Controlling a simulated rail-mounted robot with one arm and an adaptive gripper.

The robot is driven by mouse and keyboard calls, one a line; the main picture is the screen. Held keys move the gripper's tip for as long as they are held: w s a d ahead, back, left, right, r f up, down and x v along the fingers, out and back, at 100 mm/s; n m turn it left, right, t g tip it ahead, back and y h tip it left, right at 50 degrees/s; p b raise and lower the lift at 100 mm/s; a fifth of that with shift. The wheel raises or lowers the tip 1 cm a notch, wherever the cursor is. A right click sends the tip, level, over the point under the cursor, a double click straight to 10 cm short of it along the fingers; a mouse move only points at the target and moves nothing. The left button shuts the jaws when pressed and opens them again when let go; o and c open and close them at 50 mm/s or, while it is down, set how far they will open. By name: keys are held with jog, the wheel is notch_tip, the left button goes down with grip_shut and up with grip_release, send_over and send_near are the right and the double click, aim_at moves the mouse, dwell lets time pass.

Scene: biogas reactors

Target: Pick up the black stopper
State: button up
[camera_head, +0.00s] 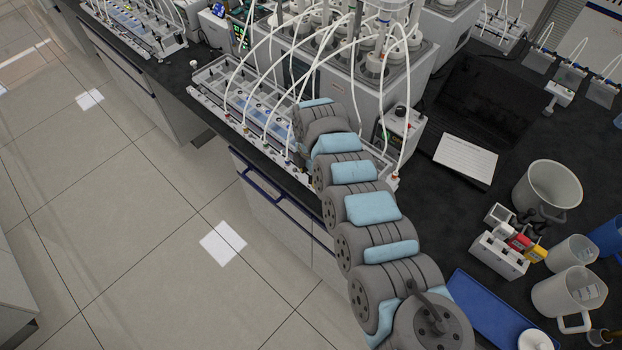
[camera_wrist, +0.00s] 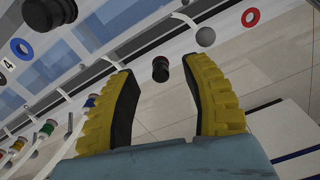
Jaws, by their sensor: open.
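In the wrist view, a small black stopper (camera_wrist: 160,69) shows at the white edge of the reactor frame, in the gap between my fingertips and apart from both. My gripper (camera_wrist: 159,72) is open and empty, with its two yellow ridged fingers spread on either side of that gap. A larger-looking black cylindrical cap (camera_wrist: 48,12) shows at the top left, outside the fingers. In the head view my arm reaches over the white reactor tray (camera_head: 208,95); my fingers and the stopper cannot be made out there.
White tubes (camera_head: 268,45) arch over the tray. Jugs (camera_head: 548,185), a blue tray (camera_head: 485,310) and a bottle rack (camera_head: 498,255) stand on the bench at right.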

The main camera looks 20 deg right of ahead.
jog(key=shift+f, duration=1.1)
grip_shut()
jog(key=shift+r, duration=0.1)
notch_tip(320, 180, up, 3)
jog(key=shift+s+r, duration=0.1)
jog(key=shift+r, duration=0.1)
jog(key=s+a+r+p, duration=0.9)
jog(key=s+p, duration=0.1)
jog(key=p, duration=0.8)
jog(key=shift+s+r, duration=0.3)
